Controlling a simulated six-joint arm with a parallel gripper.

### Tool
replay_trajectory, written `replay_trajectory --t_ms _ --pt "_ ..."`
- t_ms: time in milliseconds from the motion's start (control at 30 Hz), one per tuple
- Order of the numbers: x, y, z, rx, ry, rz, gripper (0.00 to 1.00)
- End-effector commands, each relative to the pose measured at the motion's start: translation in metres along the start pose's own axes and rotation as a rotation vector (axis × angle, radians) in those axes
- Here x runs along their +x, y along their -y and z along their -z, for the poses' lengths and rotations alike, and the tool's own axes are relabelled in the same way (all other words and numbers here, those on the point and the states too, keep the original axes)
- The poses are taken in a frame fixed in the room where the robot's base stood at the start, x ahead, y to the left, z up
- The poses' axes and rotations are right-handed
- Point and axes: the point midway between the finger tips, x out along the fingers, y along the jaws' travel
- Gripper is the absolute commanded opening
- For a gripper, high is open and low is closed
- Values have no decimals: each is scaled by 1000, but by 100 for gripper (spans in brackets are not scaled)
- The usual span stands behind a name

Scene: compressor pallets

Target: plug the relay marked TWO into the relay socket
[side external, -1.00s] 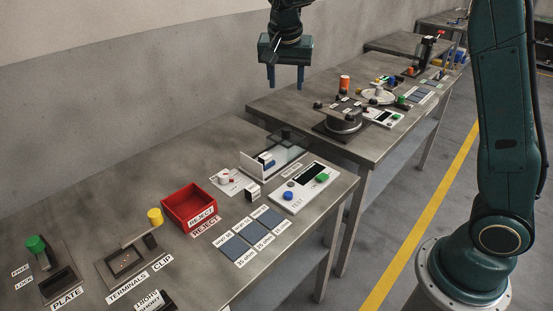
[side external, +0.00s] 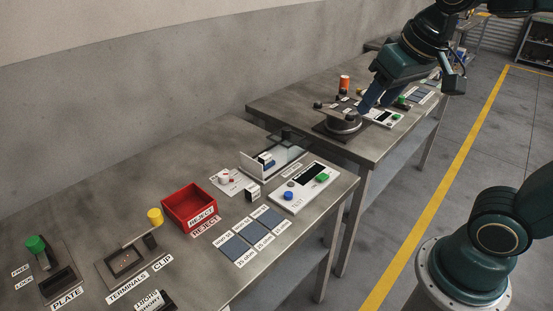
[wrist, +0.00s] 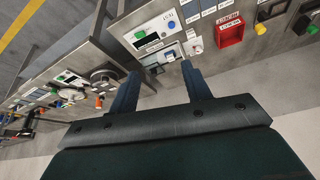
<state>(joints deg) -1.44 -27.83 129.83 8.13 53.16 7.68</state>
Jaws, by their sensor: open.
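I cannot make out the marking TWO on any part. A small dark block with a white label (side external: 253,193), possibly a relay, stands on the near table beside the test panel. I cannot tell which part is the relay socket. My gripper (side external: 372,98) is tilted over the far table, close to a dark round unit (side external: 343,125). In the wrist view my gripper (wrist: 162,92) has its two blue fingers wide apart with nothing between them.
The near table holds a red REJECT bin (side external: 186,208), a test panel (side external: 303,188), blue pads (side external: 251,232), a terminals fixture (side external: 122,264) and a plate fixture (side external: 58,281). An orange cylinder (side external: 344,83) stands on the far table. A gap separates the tables.

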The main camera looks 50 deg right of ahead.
Motion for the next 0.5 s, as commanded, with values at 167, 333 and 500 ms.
replay_trajectory --t_ms 167,333,500 --pt "-3 -1 -44 -114 -29 44 48" --pt "0 0 -71 -191 -47 70 48" --pt "1 1 -81 -222 -53 81 48"
